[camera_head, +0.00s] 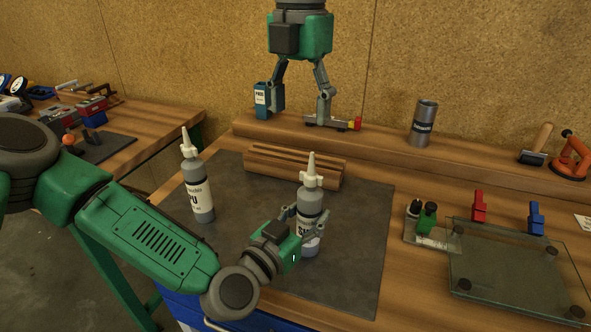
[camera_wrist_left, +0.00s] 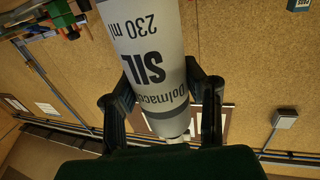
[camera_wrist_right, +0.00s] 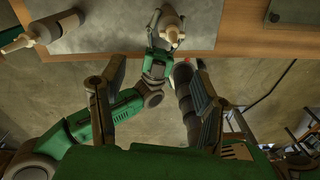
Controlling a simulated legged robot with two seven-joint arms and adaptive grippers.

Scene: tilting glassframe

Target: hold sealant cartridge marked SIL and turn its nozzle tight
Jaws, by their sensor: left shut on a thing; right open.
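The grey sealant cartridge marked SIL (camera_head: 309,203) stands upright, nozzle up, over the dark mat; I cannot tell whether its base touches it. Its white nozzle (camera_head: 311,166) sits on top. My left gripper (camera_head: 303,222) is shut around the cartridge body. In the left wrist view the cartridge (camera_wrist_left: 148,40) lies between both fingers, with "SIL 230 ml" readable. My right gripper (camera_head: 298,108) is open and empty, behind and above the cartridge in the head view. The right wrist view shows its spread fingers (camera_wrist_right: 155,82), with the held cartridge (camera_wrist_right: 165,28) beyond them.
A second cartridge marked PU (camera_head: 198,190) stands left on the mat (camera_head: 355,250). A grooved wooden block (camera_head: 265,165) lies behind. A blue box (camera_head: 261,100) and a grey can (camera_head: 423,123) stand on the back ledge. A glass plate (camera_head: 520,275) with clamps lies right.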

